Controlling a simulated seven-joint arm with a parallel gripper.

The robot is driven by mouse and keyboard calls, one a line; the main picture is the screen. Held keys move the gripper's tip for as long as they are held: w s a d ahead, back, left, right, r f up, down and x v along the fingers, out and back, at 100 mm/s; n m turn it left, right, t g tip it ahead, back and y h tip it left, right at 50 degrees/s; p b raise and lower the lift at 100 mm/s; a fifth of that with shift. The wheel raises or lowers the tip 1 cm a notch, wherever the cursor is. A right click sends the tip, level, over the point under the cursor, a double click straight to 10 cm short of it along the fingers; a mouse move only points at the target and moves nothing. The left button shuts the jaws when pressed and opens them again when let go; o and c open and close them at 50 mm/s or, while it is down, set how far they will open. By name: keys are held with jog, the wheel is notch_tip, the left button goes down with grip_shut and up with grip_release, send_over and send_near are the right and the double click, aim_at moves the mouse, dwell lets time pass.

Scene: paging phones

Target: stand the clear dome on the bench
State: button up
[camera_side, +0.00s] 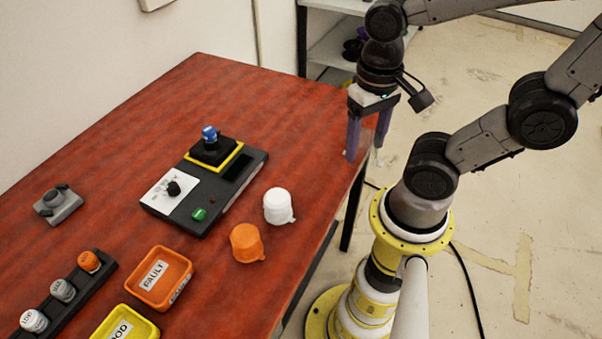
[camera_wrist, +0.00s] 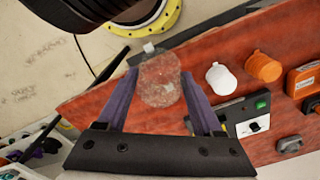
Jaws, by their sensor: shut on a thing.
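The clear dome (camera_wrist: 160,82) is see-through with a small pale tab at one end. It sits between the two purple fingers of my gripper (camera_wrist: 158,97) in the wrist view. In the side view my gripper (camera_side: 366,146) is at the far right edge of the red bench (camera_side: 240,100), fingers pointing down. The dome is hard to make out there; a faint pale shape shows between and beside the fingers. I cannot tell whether the dome touches the bench.
A white dome (camera_side: 278,205) and an orange dome (camera_side: 246,243) stand near the bench's right edge. A black control box (camera_side: 205,185) with a blue-topped knob stands left of them. An orange FAULT tray (camera_side: 160,278) and a yellow tray (camera_side: 125,325) are nearer. The bench's far part is clear.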

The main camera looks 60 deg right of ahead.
jog(key=w+f, duration=0.3)
jog(key=w, duration=0.1)
jog(key=w+f, duration=0.3)
jog(key=w, duration=0.1)
jog(key=w+f, duration=0.3)
jog(key=w, duration=0.2)
jog(key=shift+f, duration=1.75)
jog(key=shift+f, duration=0.2)
jog(key=o, duration=1)
jog(key=shift+o, duration=0.2)
jog(key=shift+r, duration=0.1)
